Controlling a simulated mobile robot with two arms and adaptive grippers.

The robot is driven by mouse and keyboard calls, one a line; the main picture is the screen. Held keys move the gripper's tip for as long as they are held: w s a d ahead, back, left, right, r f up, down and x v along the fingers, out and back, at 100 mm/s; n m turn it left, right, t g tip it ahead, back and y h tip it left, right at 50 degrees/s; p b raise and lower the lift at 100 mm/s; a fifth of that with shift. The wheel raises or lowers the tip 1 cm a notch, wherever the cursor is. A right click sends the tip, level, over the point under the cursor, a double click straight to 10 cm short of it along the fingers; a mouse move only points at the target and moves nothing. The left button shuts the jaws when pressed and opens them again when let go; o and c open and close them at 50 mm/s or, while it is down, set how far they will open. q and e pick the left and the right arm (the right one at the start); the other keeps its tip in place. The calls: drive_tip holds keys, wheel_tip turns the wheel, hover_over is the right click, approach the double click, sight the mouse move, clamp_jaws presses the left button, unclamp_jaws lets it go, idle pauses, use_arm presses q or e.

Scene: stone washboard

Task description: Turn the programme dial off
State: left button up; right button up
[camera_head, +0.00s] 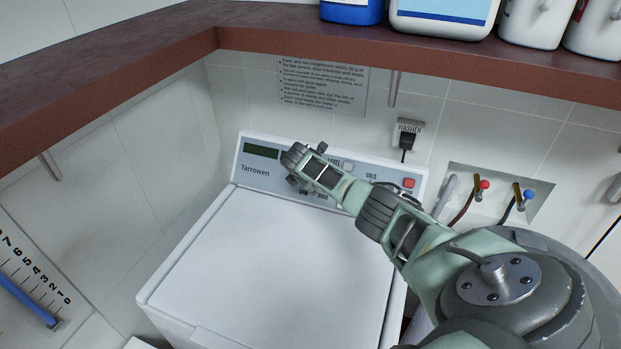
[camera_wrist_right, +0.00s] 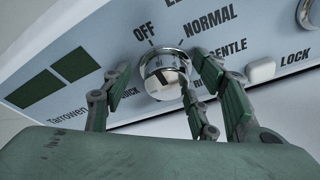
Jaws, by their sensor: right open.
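The programme dial (camera_wrist_right: 165,74) is a round chrome knob on the washer's control panel (camera_wrist_right: 100,40). In the right wrist view, OFF is printed at its upper left, NORMAL at its upper right, GENTLE to its right and QUICK at its lower left. I cannot tell clearly which label the dial points to. My right gripper (camera_wrist_right: 160,66) is open, with its fingers on either side of the dial; I cannot tell if they touch it. In the head view my right gripper (camera_head: 296,168) is at the panel and hides the dial. My left gripper is not in view.
The white washer (camera_head: 270,255) has a flat, clear lid. A dark red shelf (camera_head: 420,55) with bottles overhangs the back wall. A red button (camera_head: 409,183) is at the panel's right. Red and blue taps (camera_head: 528,195) are on the wall to the right.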

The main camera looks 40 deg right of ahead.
drive_tip(key=shift+s, duration=0.1)
drive_tip(key=shift+s+a+r, duration=0.15)
drive_tip(key=shift+a+r, duration=0.05)
drive_tip(key=shift+a, duration=0.1)
drive_tip(key=v, duration=1.1)
drive_tip(key=shift+r, duration=0.2)
drive_tip(key=shift+f, duration=0.1)
